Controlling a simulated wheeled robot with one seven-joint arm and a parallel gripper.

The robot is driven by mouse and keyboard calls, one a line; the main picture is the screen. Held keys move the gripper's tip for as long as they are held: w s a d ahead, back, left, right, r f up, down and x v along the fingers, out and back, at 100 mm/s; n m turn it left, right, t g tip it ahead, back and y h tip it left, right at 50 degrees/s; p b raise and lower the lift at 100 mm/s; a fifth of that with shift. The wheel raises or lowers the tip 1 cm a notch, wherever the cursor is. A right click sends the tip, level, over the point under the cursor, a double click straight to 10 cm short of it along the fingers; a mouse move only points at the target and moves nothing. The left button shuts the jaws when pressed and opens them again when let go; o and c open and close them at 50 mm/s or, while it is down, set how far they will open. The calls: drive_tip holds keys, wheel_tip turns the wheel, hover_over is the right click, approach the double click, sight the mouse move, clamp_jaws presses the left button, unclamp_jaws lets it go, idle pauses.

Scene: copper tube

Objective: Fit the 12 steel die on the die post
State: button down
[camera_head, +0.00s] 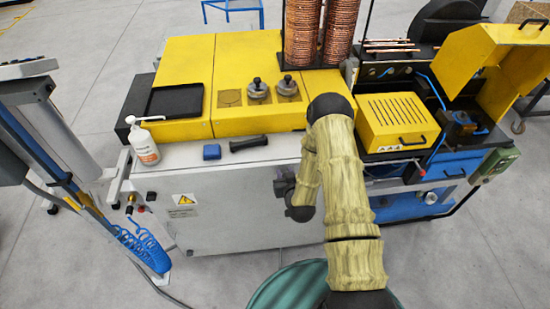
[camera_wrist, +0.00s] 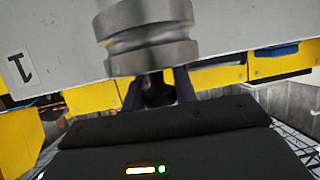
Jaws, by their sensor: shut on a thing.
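A thick grey steel die (camera_wrist: 148,45) with a groove round its body fills the upper middle of the wrist view. My gripper (camera_wrist: 160,88) is shut on it, its dark fingers just below the die. The die's top is cut off by the picture edge. In the head view my arm bends over and hangs in front of the white cabinet, with its dark end (camera_head: 285,187) close to the cabinet front. The held die cannot be made out there. I cannot pick out the die post for certain in either view.
A large pale panel (camera_wrist: 235,25) with a "1" mark lies behind the die. On the yellow deck stand two black-knobbed steel pieces (camera_head: 258,89) and copper coils (camera_head: 302,35).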

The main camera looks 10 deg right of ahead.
drive_tip(key=f, duration=0.1)
drive_tip(key=d+f, duration=0.1)
drive_tip(key=s+f, duration=0.1)
drive_tip(key=shift+d+f+m+h+b, duration=0.2)
drive_tip(key=shift+f+m+h+b, duration=0.1)
drive_tip(key=shift+h+b, duration=0.1)
wheel_tip(320, 180, down, 14)
drive_tip(key=b, duration=1.4)
drive_tip(key=shift+w, duration=0.2)
drive_tip(key=shift+d+r, duration=0.1)
